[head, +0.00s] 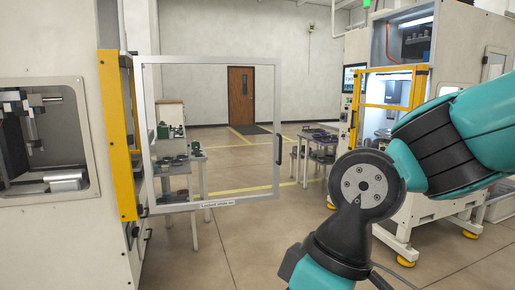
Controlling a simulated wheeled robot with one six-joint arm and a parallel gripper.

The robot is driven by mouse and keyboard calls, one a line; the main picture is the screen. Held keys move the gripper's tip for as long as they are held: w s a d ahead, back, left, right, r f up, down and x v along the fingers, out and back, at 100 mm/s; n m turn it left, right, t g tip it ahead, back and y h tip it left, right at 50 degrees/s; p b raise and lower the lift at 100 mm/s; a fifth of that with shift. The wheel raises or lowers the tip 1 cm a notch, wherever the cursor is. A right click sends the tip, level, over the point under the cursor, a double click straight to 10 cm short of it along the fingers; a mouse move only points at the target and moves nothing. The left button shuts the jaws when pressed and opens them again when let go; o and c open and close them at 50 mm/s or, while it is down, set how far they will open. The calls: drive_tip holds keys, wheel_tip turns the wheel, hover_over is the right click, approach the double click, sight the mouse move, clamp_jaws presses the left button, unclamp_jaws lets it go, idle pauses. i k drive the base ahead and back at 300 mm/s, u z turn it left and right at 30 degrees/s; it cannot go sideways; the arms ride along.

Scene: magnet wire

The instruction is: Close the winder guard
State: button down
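A clear guard door with a light grey frame (210,61) stands open in the head view, swung out from the left machine. Its left edge is by a yellow post (116,135) at the machine's side. A black handle (279,150) sits on the door's right edge, and a label strip runs along its bottom. The room shows through the panel. My teal and black arm fills the right of the view, apart from the door in the picture. My gripper is outside the view.
The left machine (50,240) has a recessed opening with metal parts. Another machine (490,40) with a yellow-framed opening stands at the right, partly behind my arm. Tables with parts (321,138) stand further back. Bare floor (230,250) lies below the door.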

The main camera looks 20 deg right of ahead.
sight(138, 60)
drive_tip(key=u, duration=0.35)
drive_tip(key=i, duration=0.95)
drive_tip(key=z, duration=0.5)
